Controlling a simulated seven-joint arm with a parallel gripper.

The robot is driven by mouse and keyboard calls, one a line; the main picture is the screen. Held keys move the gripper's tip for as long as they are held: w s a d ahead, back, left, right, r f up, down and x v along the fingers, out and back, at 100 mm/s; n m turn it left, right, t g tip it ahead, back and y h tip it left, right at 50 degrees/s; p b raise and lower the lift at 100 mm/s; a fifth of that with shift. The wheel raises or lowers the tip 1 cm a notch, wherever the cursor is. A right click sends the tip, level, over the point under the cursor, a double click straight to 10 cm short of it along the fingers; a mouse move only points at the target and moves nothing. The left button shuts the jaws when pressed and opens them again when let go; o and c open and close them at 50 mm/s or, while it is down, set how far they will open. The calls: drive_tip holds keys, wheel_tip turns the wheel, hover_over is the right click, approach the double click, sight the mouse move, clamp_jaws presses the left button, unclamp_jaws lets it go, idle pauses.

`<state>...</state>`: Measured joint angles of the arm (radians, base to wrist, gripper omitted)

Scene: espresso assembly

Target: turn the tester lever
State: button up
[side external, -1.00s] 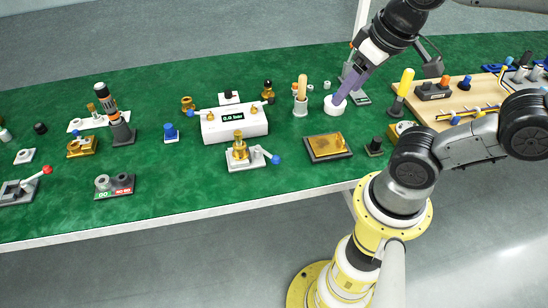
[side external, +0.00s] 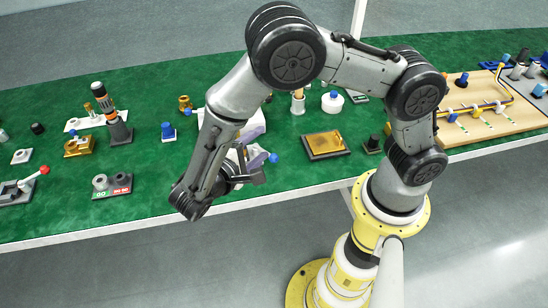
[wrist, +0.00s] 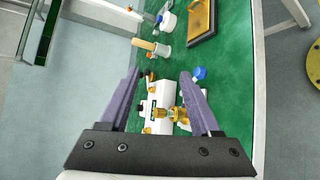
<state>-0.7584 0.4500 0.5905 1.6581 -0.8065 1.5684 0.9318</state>
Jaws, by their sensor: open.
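The white tester box (wrist: 157,93) lies between my gripper's fingers in the wrist view. In the side view my arm hides most of it. A brass fitting (wrist: 177,114) stands beside the box, near the right finger. A lever's blue ball knob (wrist: 200,72) shows just beyond the right fingertip; the knob also shows in the side view (side external: 273,158), close to the fingers. The lever's shaft is mostly hidden by the finger. My gripper (wrist: 160,73) has its purple fingers spread and empty, above this fixture. I cannot tell whether a finger touches the lever.
A gold-topped dark plate (side external: 325,144) and a white round part with a blue top (side external: 332,102) stand to the right. A holder with a wooden-handled tool (wrist: 150,47) is beyond the fingertips. A green and red two-cup stand (side external: 113,184) is at left, with free green table between.

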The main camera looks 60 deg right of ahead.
drive_tip(key=s+a+f+n+t+h, duration=0.2)
drive_tip(key=a+f+n+t, duration=0.15)
drive_tip(key=f, duration=0.35)
drive_tip(key=n+t, duration=0.3)
drive_tip(key=n, duration=0.1)
approach(273, 162)
drive_tip(key=x, duration=1.1)
drive_tip(key=shift+d, duration=0.15)
clamp_jaws()
idle(0.4)
